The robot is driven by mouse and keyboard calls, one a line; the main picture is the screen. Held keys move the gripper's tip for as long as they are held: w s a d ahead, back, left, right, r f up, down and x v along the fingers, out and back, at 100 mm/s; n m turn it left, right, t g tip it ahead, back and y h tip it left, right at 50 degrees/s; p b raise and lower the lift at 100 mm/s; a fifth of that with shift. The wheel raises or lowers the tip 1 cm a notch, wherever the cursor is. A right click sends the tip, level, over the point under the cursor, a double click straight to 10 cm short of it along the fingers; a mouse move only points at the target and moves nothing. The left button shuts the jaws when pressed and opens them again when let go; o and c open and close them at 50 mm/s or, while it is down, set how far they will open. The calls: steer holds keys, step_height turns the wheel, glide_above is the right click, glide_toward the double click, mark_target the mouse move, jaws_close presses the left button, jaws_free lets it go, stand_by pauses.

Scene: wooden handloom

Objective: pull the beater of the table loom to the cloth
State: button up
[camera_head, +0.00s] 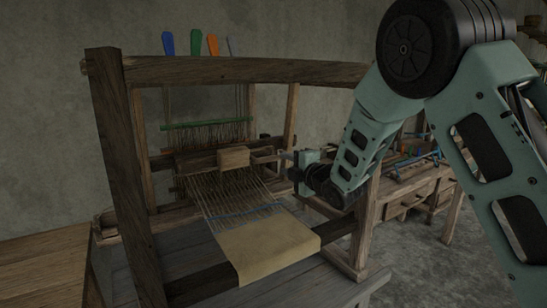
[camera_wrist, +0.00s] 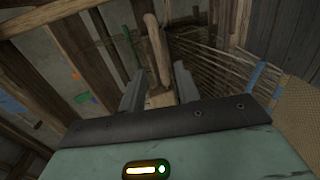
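The wooden table loom stands in the middle of the head view. Its beater (camera_head: 195,162) is a brown crossbar behind the warp threads, with a pale wooden block (camera_head: 233,157) at its middle. The tan cloth (camera_head: 265,246) lies at the front, with bare warp between it and the beater. A corner of cloth also shows in the wrist view (camera_wrist: 298,108). My gripper (camera_head: 284,157) is right of the block, pointing left at about its height. In the wrist view its two fingers (camera_wrist: 158,88) are apart, with a pale wooden piece (camera_wrist: 160,99) showing between them; contact cannot be told.
The loom's right post (camera_head: 366,225) and top beam (camera_head: 245,71) stand close around my arm. Green heddle bar (camera_head: 207,125) is behind the beater. Blue, green and orange tools (camera_head: 196,42) stand above the beam. A workbench (camera_head: 415,190) is at the right, a wooden table (camera_head: 45,265) at the left.

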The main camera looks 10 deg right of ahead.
mark_target(275, 159)
steer(key=p+x, duration=0.1)
steer(key=x, duration=0.6)
steer(key=shift+w+a, duration=0.1)
steer(key=shift+w, duration=0.25)
